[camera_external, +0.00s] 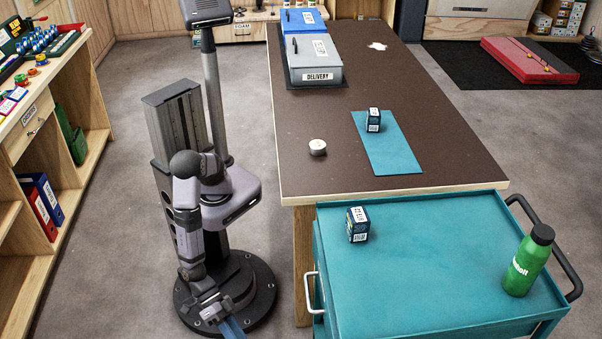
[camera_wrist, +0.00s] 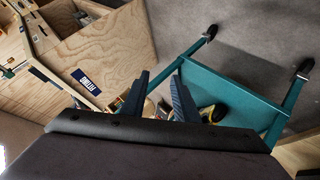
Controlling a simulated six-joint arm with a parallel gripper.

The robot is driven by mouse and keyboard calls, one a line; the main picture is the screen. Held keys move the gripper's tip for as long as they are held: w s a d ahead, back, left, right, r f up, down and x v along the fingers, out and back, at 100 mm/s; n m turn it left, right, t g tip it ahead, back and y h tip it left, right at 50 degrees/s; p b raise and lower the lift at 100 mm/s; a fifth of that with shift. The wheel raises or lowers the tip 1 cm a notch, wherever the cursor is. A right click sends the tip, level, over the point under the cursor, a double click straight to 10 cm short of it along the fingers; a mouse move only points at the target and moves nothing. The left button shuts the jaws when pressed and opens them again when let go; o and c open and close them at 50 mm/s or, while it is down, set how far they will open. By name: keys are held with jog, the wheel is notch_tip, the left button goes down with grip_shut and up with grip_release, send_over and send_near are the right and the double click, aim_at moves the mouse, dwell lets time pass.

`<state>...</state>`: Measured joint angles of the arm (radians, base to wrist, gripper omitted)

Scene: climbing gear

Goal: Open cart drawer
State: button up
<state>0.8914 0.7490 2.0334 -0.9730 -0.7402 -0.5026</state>
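The teal cart (camera_external: 430,262) stands at the lower right in the external view, its flat top at table height. A pale drawer handle (camera_external: 311,292) sticks out on its left side; the drawer front is mostly hidden by the angle. In the wrist view a teal part of the cart (camera_wrist: 240,98) shows with legs and dark wheels, partly behind my gripper. My gripper (camera_wrist: 160,77) has its two blue fingers apart with nothing held. In the external view it is low at the bottom edge, left of the handle and apart from it, with its tips near the frame edge.
A small dark box (camera_external: 357,224) and a green bottle (camera_external: 528,260) stand on the cart. The brown table (camera_external: 330,185) adjoins it behind. Wooden shelves (camera_external: 45,150) stand at left. Grey floor lies between my base and the cart.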

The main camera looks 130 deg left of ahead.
jog(key=w+a+r+n+t+y, duration=0.1)
jog(key=a+r+n+t+y, duration=0.2)
jog(key=r, duration=0.6)
jog(key=w+a+r+n+t+y, duration=0.2)
jog(key=a+r+n+t+y, duration=0.2)
jog(key=a+r+n+y, duration=0.2)
notch_tip(320, 180, up, 4)
jog(key=a+n, duration=0.2)
jog(key=n, duration=0.2)
jog(key=shift+a+n+t, duration=0.3)
jog(key=shift+w, duration=0.1)
jog(key=x, duration=0.7)
jog(key=shift+w+a, duration=0.1)
jog(key=shift+c, duration=0.6)
grip_shut()
